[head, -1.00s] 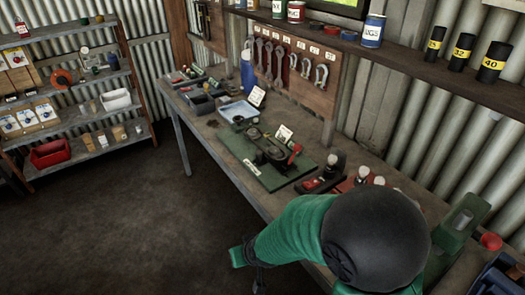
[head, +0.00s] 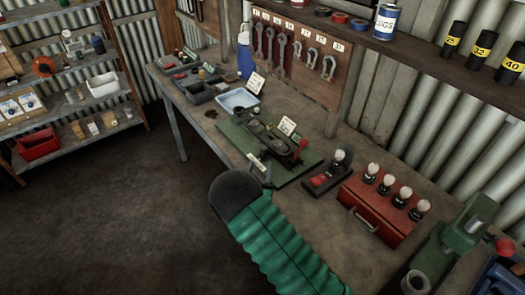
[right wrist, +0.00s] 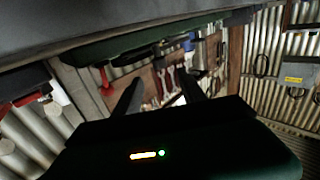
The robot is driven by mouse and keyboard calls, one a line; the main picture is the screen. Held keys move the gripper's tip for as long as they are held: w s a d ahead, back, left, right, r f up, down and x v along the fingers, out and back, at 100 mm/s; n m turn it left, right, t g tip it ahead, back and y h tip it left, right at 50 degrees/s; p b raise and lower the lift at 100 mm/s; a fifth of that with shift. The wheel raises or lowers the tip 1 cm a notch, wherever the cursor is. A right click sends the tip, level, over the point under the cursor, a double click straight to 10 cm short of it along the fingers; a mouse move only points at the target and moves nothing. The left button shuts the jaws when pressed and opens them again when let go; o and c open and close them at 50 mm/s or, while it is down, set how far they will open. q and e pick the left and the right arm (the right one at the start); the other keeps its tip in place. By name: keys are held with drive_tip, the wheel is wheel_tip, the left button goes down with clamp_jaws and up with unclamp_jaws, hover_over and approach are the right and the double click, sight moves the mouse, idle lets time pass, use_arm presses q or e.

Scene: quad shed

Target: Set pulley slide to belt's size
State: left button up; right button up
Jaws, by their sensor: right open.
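The pulley rig (head: 268,145) sits on a green base board (head: 238,138) on the bench, with dark parts, a red knob (head: 301,149) at its right end and a small card (head: 287,125) behind. My right arm reaches in from below. The board shows rolled over there, with the red knob (right wrist: 105,77). I cannot make out the belt or the slide's setting. My left gripper is not in view.
A blue tray (head: 239,101) and grey bins (head: 200,92) stand left of the board. A black block with a bulb (head: 328,175) and a red box with several bulbs (head: 378,208) stand to its right. The floor before the bench is clear.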

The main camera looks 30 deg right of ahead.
sight(263, 151)
drive_tip(key=x, duration=0.7)
drive_tip(key=shift+w+d+p, duration=0.15)
drive_tip(key=shift+w+p, duration=0.15)
drive_tip(key=shift+p, duration=0.05)
drive_tip(key=shift+r, duration=0.1)
clamp_jaws()
idle(0.8)
